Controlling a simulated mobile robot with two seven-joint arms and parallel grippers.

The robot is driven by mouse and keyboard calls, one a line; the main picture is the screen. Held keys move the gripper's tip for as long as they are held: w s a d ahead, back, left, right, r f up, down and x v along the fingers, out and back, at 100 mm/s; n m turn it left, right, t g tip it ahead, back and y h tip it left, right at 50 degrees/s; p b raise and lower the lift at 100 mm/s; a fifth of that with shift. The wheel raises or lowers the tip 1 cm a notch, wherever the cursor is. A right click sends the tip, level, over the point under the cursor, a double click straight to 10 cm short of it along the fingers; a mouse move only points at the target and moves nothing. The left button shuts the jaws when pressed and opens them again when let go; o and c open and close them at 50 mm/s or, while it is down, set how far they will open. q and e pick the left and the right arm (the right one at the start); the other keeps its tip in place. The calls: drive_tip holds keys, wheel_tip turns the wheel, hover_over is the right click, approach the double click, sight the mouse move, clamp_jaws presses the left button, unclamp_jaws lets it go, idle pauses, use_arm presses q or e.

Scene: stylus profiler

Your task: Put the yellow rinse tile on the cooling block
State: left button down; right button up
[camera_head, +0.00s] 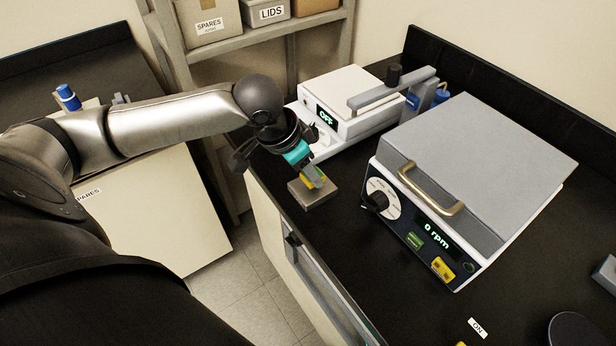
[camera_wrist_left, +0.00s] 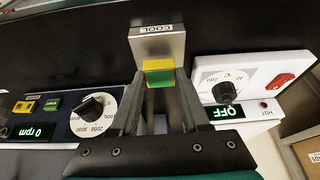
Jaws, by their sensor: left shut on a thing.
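The rinse tile (camera_wrist_left: 158,66) has a yellow upper part and a green face in the left wrist view. My left gripper (camera_wrist_left: 158,84) is shut on it, with a finger on each side. In the head view the yellow tile (camera_head: 314,182) shows small between the fingers of the left gripper (camera_head: 313,174), partly hidden by them. The cooling block (camera_head: 322,199) is a low grey square block near the bench's front edge. It also shows with its label in the left wrist view (camera_wrist_left: 160,44). The tile is over the block; I cannot tell whether they touch. My right gripper is not in view.
A lidded grey machine (camera_head: 480,165) reading "0 rpm" stands right of the block. A white device (camera_head: 345,95) reading "OFF" stands behind it. A shelf with boxes (camera_head: 210,20) is at the back.

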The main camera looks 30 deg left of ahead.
use_arm(q)
wheel_tip(320, 180, down, 2)
drive_tip(key=shift+r, duration=0.1)
drive_tip(key=shift+c, duration=1.9)
unclamp_jaws()
drive_tip(key=shift+r, duration=0.1)
drive_tip(key=p+v, duration=0.2)
drive_tip(key=v, duration=0.9)
drive_tip(key=shift+s+a+r+p, duration=0.15)
drive_tip(key=shift+s+r+p, duration=0.1)
drive_tip(key=shift+r+p, duration=0.1)
